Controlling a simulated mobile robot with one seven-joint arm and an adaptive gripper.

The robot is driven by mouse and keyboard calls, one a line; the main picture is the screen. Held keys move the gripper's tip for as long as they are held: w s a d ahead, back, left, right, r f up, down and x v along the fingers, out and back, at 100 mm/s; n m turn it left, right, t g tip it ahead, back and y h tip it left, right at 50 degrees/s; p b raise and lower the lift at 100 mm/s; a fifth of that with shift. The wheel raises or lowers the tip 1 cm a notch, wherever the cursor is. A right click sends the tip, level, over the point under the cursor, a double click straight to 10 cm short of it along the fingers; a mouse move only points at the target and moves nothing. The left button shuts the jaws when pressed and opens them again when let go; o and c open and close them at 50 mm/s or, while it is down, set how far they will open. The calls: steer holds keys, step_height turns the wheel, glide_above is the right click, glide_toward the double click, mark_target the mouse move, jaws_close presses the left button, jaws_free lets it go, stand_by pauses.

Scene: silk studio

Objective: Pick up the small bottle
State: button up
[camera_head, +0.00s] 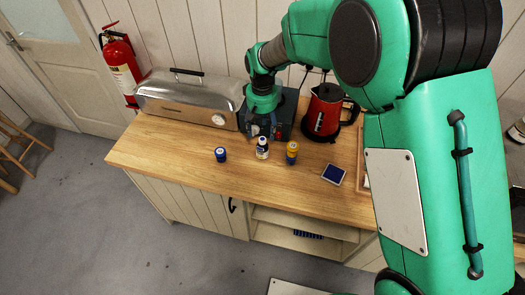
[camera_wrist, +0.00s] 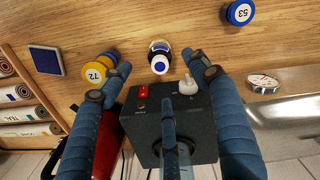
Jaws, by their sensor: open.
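In the wrist view the bottle (camera_wrist: 159,58) appears just beyond the fingertips, roughly centred between the two outer fingers. My gripper (camera_wrist: 160,72) has blue, ribbed fingers spread wide, with nothing between them. In the head view my gripper (camera_head: 262,126) is behind the bottle, over the dark box, and its fingers are partly hard to make out. The fingers do not appear to touch the bottle.
A blue jar (camera_head: 221,154) stands left of the bottle, and a yellow-and-blue jar (camera_head: 292,152) stands close on its right. A dark box with a red switch (camera_wrist: 145,92) is under my gripper. A red kettle (camera_head: 325,112), metal case (camera_head: 190,98) and blue tile (camera_head: 333,174) are nearby.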

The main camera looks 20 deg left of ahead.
mark_target(262, 140)
step_height(262, 140, down, 8)
steer(key=shift+r, duration=0.2)
stand_by(0.4)
steer(key=shift+w+f+b, duration=0.15)
steer(key=shift+f+b, duration=0.35)
steer(key=shift+f, duration=2.15)
steer(key=shift+c, duration=0.2)
steer(key=c, duration=1.3)
